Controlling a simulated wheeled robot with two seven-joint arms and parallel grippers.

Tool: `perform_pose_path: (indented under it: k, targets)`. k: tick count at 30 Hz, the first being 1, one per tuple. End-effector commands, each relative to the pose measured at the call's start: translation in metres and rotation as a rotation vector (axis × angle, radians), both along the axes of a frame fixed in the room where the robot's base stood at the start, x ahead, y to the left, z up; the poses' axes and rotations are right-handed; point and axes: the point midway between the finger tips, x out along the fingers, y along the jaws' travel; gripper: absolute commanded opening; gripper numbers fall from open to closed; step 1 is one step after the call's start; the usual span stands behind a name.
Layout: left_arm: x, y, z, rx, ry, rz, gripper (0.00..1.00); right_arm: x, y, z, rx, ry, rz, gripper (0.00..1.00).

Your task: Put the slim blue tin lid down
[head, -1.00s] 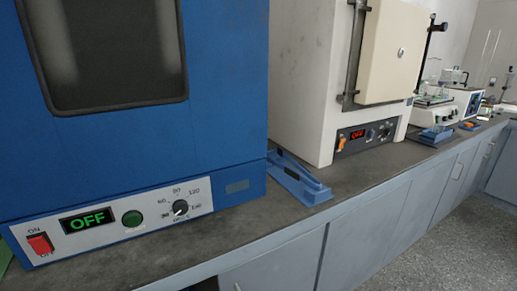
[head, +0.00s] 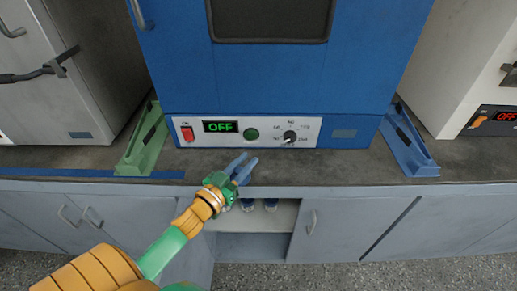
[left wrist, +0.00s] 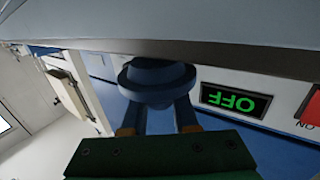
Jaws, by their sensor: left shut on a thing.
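My left gripper (head: 244,166) is over the front strip of the bench, before the blue oven's control panel. In the left wrist view its fingers are shut on a round blue piece with a wide flange, the slim blue tin lid (left wrist: 157,82). The lid sits at the fingertips, close to the grey bench edge in that picture; I cannot tell whether it touches anything. In the head view the lid cannot be made out between the blue-grey fingers. My right gripper is not in view.
The blue oven (head: 270,80) stands behind, its display reading OFF. A green stand (head: 146,143) is left of it and a blue stand (head: 408,140) right. The dark worktop (head: 330,170) is clear in front. Below is an open shelf (head: 285,218) with blue-and-white items.

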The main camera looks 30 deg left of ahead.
Motion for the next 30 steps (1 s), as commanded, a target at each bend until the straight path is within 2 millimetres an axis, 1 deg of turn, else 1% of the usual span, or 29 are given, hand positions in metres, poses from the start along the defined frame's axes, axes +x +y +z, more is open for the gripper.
perform_pose_path:
  k: [1, 5, 9, 11, 13, 19, 22, 23, 24, 30]
  targets:
    - [0.007, 0.000, 0.001, 0.001, -0.003, 0.000, 0.00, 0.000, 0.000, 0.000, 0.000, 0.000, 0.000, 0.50]
    - [0.019, -0.001, 0.000, -0.002, -0.002, 0.000, 0.00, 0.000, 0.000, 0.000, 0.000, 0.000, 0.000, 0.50]
    - [0.048, -0.002, 0.000, 0.000, -0.003, 0.000, 0.00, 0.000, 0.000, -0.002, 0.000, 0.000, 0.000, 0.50]
    - [0.056, -0.002, 0.001, 0.000, -0.003, 0.000, 0.00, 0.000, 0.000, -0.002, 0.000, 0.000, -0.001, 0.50]
    - [0.055, -0.002, -0.001, -0.001, 0.002, 0.001, 0.00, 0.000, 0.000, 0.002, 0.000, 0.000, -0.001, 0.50]
    - [0.054, -0.002, -0.003, -0.001, 0.000, 0.000, 0.00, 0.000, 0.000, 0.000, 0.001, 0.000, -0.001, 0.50]
    - [0.054, -0.002, -0.006, -0.001, 0.000, -0.001, 0.00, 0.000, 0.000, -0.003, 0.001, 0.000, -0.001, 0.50]
    - [0.054, -0.002, -0.006, -0.001, 0.000, -0.001, 0.33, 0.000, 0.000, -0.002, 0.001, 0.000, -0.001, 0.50]
    - [0.054, -0.002, -0.005, -0.001, 0.000, -0.001, 0.40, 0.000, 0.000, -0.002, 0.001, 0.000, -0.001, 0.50]
    - [0.054, -0.002, -0.005, -0.001, 0.000, -0.001, 0.40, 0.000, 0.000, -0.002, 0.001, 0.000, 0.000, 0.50]
